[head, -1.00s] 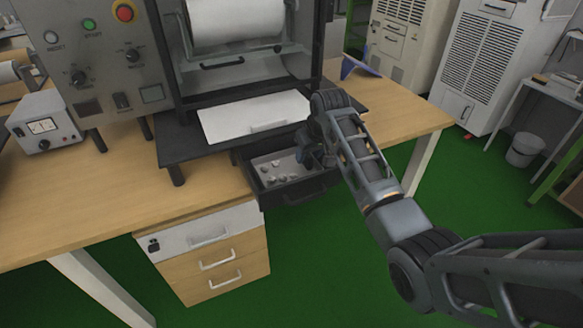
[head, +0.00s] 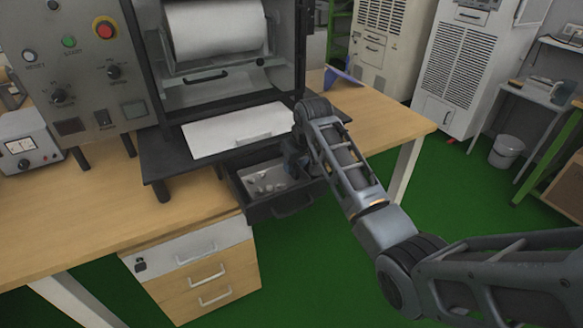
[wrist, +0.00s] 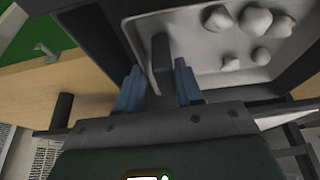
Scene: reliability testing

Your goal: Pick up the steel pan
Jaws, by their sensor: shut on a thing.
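The steel pan (head: 284,171) is a shallow light-grey tray holding several pale lumps. It sits in the dark pulled-out drawer (head: 288,203) under the machine. In the wrist view the pan (wrist: 197,48) fills the upper right, with the lumps in its far part. My gripper (head: 299,161) is at the right end of the pan. In the wrist view its two blue-grey fingers (wrist: 159,80) stand on either side of a dark upright bar at the pan's near edge, and it is shut on this part. The exact contact is hidden.
The control box (head: 85,65) and a meter (head: 27,143) stand on the wooden table (head: 95,215) at left.

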